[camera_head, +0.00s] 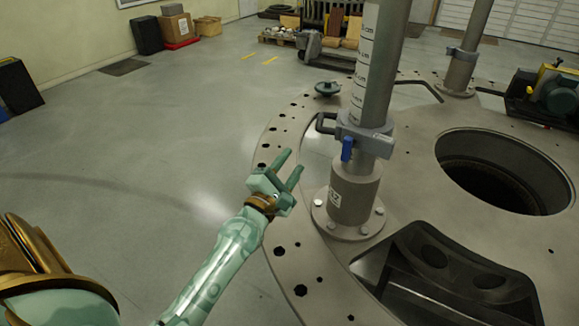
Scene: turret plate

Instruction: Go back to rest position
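My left gripper (288,171) is in the middle of the view, above the edge of the round turret plate (292,262). Its two pale green fingers are spread apart, with nothing seen between them. It is left of the upright grey post (353,190) and appears apart from it. My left arm comes in from the bottom left. My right gripper does not show.
The plate has a large round hole (503,172). Another post (462,62) and a green motor (556,94) stand at the right. The grey floor (150,140) at the left is clear.

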